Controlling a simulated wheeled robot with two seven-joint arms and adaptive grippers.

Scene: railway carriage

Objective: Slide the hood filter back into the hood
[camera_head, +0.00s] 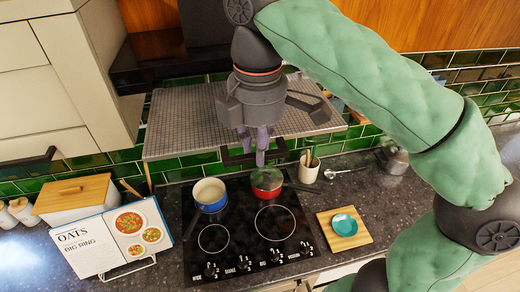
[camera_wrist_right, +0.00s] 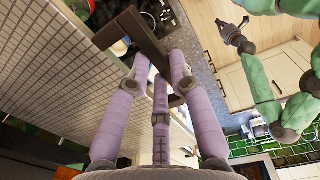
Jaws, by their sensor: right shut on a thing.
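The hood filter (camera_head: 178,118) is a flat grey mesh panel with a light front edge and a dark handle (camera_head: 236,157). It is held roughly level above the stove. The dark hood (camera_head: 140,62) is behind and above it, partly hidden by my right arm; I cannot tell whether the filter touches it. My right gripper (camera_head: 259,158) points down at the front edge, shut on the handle. In the right wrist view, its purple fingers are around the dark handle bar (camera_wrist_right: 138,32), with the mesh (camera_wrist_right: 50,75) at left. My left gripper (camera_wrist_right: 232,28) shows small there, its jaws unclear.
Below are a black stove (camera_head: 245,240), a blue pot (camera_head: 210,194) and a red pan (camera_head: 267,181). A cookbook (camera_head: 112,238) stands at left, near a lidded box (camera_head: 74,196). A teal bowl (camera_head: 344,224) sits on a board. A cream cabinet (camera_head: 55,85) is left of the filter.

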